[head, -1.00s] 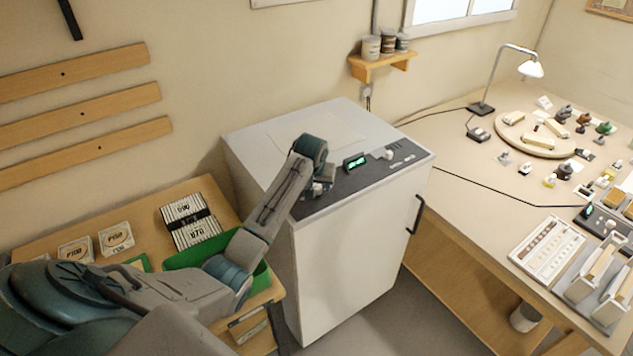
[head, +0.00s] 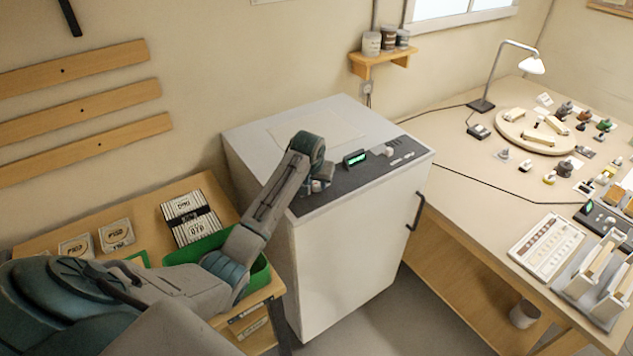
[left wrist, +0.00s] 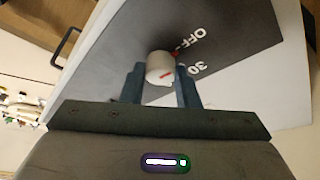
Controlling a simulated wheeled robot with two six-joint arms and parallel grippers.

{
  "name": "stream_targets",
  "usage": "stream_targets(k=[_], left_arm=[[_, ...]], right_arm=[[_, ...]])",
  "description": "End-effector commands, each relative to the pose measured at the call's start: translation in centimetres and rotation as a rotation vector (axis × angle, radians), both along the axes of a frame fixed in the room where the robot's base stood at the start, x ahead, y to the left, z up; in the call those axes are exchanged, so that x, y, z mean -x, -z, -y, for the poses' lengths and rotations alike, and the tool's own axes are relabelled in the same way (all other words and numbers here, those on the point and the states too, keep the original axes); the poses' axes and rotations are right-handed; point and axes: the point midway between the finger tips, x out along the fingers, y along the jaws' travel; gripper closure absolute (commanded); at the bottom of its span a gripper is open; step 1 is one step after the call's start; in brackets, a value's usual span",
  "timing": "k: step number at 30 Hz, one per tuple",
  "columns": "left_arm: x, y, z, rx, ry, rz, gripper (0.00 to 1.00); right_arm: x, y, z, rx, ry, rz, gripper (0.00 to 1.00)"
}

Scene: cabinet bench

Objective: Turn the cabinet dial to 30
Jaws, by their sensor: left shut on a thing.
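The white cabinet (head: 345,255) stands in the middle of the head view, with a dark control panel (head: 345,190) along its top front edge. In the left wrist view the dial (left wrist: 159,66) is a small white knob with a red line on its face. The labels OFF (left wrist: 190,41) and 30 (left wrist: 190,71) are printed beside it. The red line points roughly towards the labels; its exact setting is hard to tell. My left gripper (left wrist: 160,82) is shut on the dial, one finger on each side. In the head view my gripper largely hides the dial. My right gripper is out of view.
A green display (head: 356,158) and another white knob (head: 388,152) sit farther right on the panel. A green bin (head: 205,247) and striped packs are on the left table. The right bench (head: 465,170) holds a lamp and many small parts.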

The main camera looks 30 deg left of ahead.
Motion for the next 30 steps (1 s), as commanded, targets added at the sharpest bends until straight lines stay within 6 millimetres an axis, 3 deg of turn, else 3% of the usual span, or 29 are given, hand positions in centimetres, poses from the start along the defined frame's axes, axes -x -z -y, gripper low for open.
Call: stream_targets(k=[30], left_arm=[[-0.12, -0.07, -0.58, 0.000, 0.833, 0.002, 0.94]], right_arm=[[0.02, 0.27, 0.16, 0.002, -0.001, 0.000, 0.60]])
